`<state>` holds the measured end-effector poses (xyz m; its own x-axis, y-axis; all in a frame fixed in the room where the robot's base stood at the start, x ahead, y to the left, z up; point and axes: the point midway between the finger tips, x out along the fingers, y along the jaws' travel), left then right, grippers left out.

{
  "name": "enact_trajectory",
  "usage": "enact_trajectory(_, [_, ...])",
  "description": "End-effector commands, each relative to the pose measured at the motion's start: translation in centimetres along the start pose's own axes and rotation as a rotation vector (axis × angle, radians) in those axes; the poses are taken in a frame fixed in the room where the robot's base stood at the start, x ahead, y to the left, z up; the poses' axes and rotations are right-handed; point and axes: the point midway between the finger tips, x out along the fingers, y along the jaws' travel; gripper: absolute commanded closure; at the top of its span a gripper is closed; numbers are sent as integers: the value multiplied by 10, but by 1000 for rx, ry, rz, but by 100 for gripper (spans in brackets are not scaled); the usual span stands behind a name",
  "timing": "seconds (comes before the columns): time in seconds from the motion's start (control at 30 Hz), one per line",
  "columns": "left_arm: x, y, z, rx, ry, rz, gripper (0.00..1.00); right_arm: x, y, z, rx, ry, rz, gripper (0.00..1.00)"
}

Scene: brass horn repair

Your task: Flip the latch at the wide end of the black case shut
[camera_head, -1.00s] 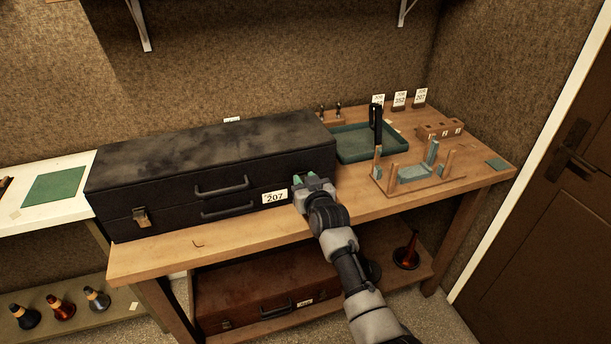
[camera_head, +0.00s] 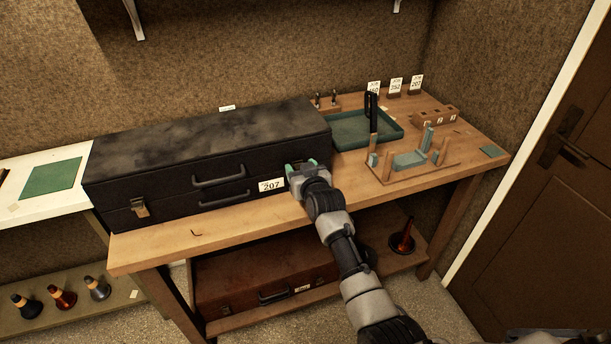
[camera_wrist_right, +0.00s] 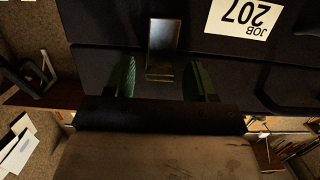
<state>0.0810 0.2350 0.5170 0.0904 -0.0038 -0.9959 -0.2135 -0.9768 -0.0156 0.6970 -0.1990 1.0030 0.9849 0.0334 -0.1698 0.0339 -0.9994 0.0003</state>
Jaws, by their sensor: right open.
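The black case (camera_head: 205,145) lies on the wooden bench with its lid down, its handles and a "207" label (camera_head: 271,185) facing me. A brass latch (camera_head: 139,207) shows at its left end. A second latch (camera_wrist_right: 163,48), a dark metal plate, shows in the right wrist view near the label. My right gripper (camera_head: 306,167) is at the front face's right end and hides that latch in the head view. In the wrist view its green fingers (camera_wrist_right: 164,80) are open, one on each side of the latch. I cannot tell whether they touch it. My left gripper is out of view.
A small dark hook-shaped thing (camera_head: 196,233) lies on the bench's front strip. A brown case (camera_head: 250,284) sits on the shelf below.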

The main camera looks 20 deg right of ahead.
Motion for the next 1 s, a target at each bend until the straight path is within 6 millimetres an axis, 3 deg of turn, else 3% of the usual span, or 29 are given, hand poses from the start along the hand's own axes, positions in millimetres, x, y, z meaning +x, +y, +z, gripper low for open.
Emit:
enact_trajectory(0.6, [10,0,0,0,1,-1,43,-93,0,2,0,-1,-1,45])
enact_trajectory(1.0, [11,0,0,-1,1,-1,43,-105,0,0,0,-1,0,45])
